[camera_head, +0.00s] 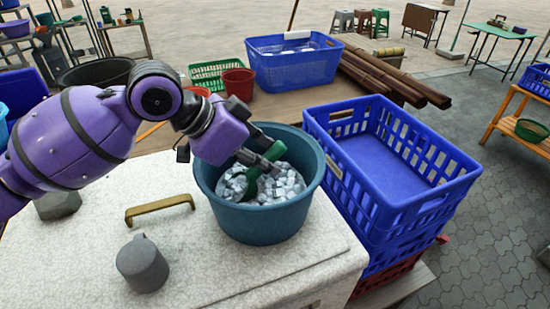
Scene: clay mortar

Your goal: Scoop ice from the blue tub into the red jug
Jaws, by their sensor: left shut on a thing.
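The round blue tub (262,223) stands upright on the pale speckled counter, partly filled with whitish ice cubes (287,186). My left gripper (268,160) reaches in over the tub from the left and is shut on a green scoop (252,180). The scoop's lower part is in among the ice; I cannot tell how much ice it holds. A red container (239,82) stands behind the tub, and another red one (197,91) is partly hidden by my left arm. I cannot tell whether either is the jug. My right gripper is out of view.
Stacked blue crates (395,212) stand close to the tub's right. A grey lidded pot (143,264) and a brass handle (160,208) are on the counter at left. Behind are a blue basket (297,70) and brown poles (385,74). The counter's front is clear.

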